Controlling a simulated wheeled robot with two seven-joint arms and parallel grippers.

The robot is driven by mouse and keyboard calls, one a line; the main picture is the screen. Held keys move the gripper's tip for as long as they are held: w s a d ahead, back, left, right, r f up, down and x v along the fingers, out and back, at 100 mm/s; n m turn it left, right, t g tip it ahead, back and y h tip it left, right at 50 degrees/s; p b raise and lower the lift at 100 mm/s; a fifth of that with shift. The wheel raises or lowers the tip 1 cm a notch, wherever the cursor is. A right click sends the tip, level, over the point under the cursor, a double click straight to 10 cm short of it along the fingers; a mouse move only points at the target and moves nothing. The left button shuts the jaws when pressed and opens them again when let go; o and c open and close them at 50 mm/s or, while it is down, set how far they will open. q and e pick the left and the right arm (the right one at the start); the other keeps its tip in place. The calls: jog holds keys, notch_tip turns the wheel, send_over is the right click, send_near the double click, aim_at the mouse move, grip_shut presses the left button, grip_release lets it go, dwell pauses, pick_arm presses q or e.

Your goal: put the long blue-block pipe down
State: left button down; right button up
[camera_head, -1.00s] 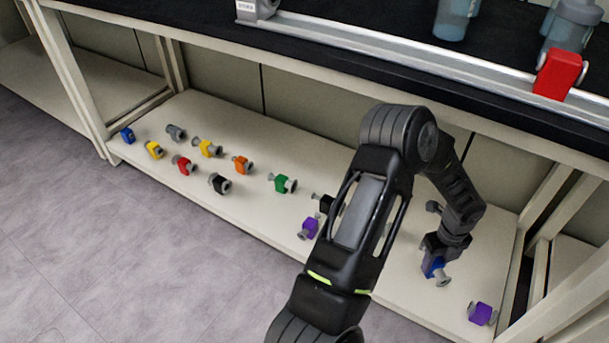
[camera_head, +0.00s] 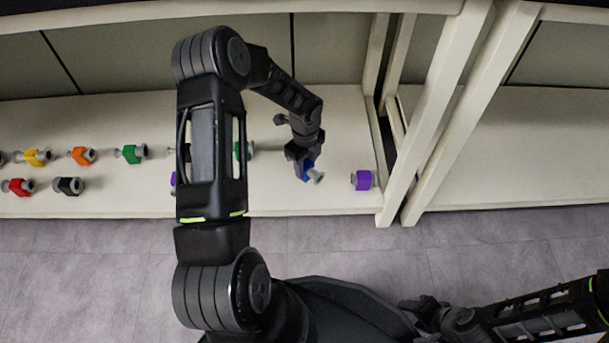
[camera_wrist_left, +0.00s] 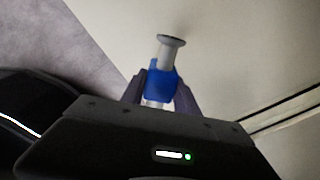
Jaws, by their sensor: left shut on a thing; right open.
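The long blue-block pipe (camera_head: 308,170) has a blue block and a grey pipe with a round flange. My left gripper (camera_head: 302,161) is shut on its blue block, low over the lower shelf. The left wrist view shows the blue block (camera_wrist_left: 161,84) between the two fingers, with the flanged end sticking out away from the gripper. I cannot tell whether the pipe touches the shelf (camera_head: 335,135). My right gripper (camera_head: 425,308) is at the lower right, over the floor side, away from the shelf; its fingers are small and dark, and nothing shows in it.
A purple-block pipe (camera_head: 362,180) lies to the right of the held pipe, near the shelf's right end. Green (camera_head: 131,153), orange (camera_head: 82,155), black (camera_head: 68,186) and other pipes lie to the left. A white leg (camera_head: 437,100) bounds the shelf. My left forearm hides some pieces.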

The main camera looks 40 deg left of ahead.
aim_at(305, 176)
pick_arm(q)
jog(key=shift+f+b, duration=1.2)
jog(key=shift+f, duration=1.25)
jog(key=shift+f, duration=0.2)
jog(key=c, duration=0.9)
grip_release()
jog(key=shift+r, duration=0.15)
notch_tip(305, 176, up, 8)
jog(key=p, duration=0.3)
jog(key=shift+f+p, duration=0.2)
jog(key=shift+p, duration=0.1)
jog(key=shift+d, duration=0.1)
